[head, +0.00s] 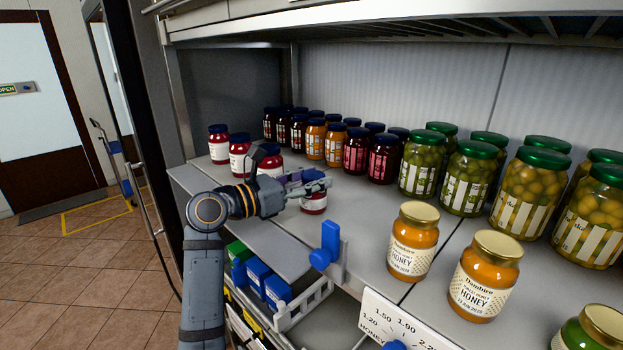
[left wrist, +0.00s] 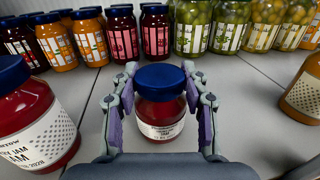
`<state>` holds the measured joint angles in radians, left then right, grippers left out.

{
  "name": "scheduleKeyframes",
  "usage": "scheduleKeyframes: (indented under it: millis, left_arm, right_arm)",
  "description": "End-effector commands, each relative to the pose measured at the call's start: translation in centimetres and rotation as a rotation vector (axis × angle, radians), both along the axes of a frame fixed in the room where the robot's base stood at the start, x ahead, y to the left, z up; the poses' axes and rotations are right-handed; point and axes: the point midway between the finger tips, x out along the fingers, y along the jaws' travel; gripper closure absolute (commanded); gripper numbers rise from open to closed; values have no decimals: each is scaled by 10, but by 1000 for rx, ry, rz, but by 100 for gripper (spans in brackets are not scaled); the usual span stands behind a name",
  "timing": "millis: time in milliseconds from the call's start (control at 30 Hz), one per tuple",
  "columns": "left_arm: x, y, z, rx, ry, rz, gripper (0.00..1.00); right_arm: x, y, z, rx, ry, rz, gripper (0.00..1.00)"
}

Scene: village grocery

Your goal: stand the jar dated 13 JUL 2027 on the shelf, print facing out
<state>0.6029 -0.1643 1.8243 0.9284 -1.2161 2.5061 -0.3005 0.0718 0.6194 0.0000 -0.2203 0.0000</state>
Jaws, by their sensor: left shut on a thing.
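My left gripper (head: 318,186) is shut on a red jam jar (head: 314,205) with a dark blue lid, over the shelf (head: 360,210) near its front edge. In the left wrist view the jar (left wrist: 160,112) is upright between the two fingers, its pale label partly visible toward the camera. The print on it is too small to read, so I cannot tell its date. I cannot tell whether its base touches the shelf. My right gripper is not in view.
Similar red jars (head: 219,145) stand to the left; one close by (left wrist: 35,120) shows a date ending 2028. Dark and orange jars (head: 315,138) stand behind. Honey jars (head: 412,240) and green-lidded jars (head: 470,177) stand right. A blue fitting (head: 328,246) sits at the front edge.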

Motion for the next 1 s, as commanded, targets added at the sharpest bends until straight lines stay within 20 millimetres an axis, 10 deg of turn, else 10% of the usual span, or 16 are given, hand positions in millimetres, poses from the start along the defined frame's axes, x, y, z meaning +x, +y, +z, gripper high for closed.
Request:
scheduleKeyframes:
  millis: [333, 367, 533, 1000]
  left_arm:
    - [-1, 0, -4, -2, -4, 1, 100]
    - [0, 0, -6, -1, -2, 1, 53]
    - [0, 0, -6, -1, -2, 1, 32]
    - [-12, 19, -8, 4, -6, 5, 32]
  right_arm:
    - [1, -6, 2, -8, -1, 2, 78]
    - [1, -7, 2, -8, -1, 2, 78]
    - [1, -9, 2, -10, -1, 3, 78]
    - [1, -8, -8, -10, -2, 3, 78]
